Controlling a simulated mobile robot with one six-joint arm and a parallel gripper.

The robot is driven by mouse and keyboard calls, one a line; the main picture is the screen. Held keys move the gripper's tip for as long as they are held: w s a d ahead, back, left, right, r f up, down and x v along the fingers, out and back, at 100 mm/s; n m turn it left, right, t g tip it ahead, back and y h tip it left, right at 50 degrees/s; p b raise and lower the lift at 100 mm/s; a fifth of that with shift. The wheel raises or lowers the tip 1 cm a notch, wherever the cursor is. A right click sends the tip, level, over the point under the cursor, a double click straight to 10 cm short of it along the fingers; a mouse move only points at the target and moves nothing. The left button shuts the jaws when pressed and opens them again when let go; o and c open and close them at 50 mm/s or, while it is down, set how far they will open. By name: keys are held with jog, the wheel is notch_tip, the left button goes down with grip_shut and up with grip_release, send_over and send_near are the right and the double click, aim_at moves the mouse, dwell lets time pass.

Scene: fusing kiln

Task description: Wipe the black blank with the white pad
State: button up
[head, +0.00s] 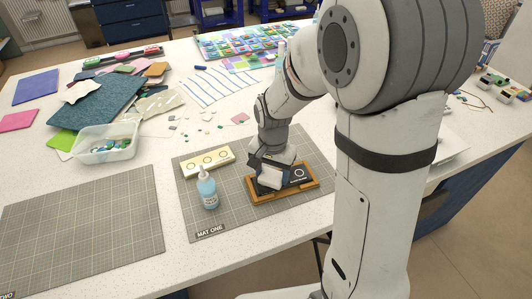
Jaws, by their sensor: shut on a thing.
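My gripper (266,165) is shut on the white pad (270,180). The pad is over the left part of the black blank (290,183); I cannot tell from this view whether it touches the surface. The blank is a dark slab with a white ring mark and small lettering at its right. It lies in a brown wooden tray (283,196) on the grey cutting mat labelled MAT ONE (220,216). The pad and gripper hide the blank's left part.
A bottle of blue liquid (208,190) stands left of the tray. A cream holder with several rings (207,161) lies behind the bottle. A clear tub (106,143) and glass sheets (98,108) are at the left. The second mat (80,225) is bare.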

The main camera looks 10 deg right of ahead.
jog(key=shift+a+r+p, duration=0.25)
jog(key=shift+r+p, duration=0.05)
notch_tip(320, 180, up, 8)
jog(key=p, duration=0.5)
jog(key=shift+f, duration=0.2)
